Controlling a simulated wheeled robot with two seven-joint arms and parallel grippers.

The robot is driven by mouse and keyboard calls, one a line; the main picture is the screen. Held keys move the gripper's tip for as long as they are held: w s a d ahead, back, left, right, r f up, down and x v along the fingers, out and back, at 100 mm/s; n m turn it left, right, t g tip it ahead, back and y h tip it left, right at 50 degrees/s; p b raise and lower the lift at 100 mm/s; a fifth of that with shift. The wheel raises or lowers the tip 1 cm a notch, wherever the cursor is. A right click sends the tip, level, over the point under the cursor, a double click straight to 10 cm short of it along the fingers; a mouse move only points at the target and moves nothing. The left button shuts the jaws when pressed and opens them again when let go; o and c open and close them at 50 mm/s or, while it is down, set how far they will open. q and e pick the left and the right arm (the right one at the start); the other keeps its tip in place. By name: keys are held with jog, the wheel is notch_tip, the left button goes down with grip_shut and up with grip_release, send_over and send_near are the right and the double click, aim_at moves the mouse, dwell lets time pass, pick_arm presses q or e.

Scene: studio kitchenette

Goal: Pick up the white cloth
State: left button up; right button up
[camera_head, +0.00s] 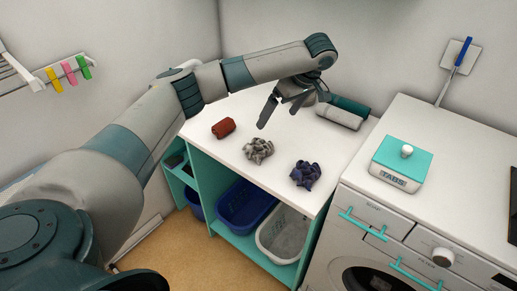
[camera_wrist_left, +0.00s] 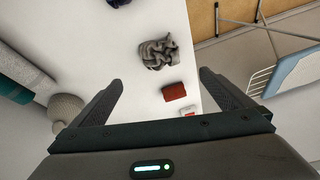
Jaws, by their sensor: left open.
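The white cloth (camera_head: 258,149) looks greyish white and lies crumpled on the white counter top, between a red-brown cloth and a dark blue one. In the left wrist view the crumpled cloth (camera_wrist_left: 158,53) lies beyond the fingertips, roughly between them. My left gripper (camera_head: 280,116) is open and empty, above the counter and behind the cloth, not touching it. Its two fingers (camera_wrist_left: 160,80) also show spread apart in the left wrist view. My right gripper is not in view.
The red-brown cloth (camera_head: 223,128) and dark blue cloth (camera_head: 306,174) flank it on the counter (camera_head: 235,108). Rolled towels (camera_head: 338,116) lie at the back. Baskets (camera_head: 283,234) stand on the shelf below. A teal-lidded box (camera_head: 402,160) is on the washing machine (camera_head: 440,195) at right.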

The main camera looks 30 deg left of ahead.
pick_arm(q)
send_near(260, 144)
jog(key=p+x, duration=0.1)
jog(key=x, duration=0.2)
jog(key=shift+s+f, duration=0.1)
jog(key=shift+f, duration=0.25)
jog(key=shift+a+f, duration=0.15)
jog(key=shift+f, duration=0.2)
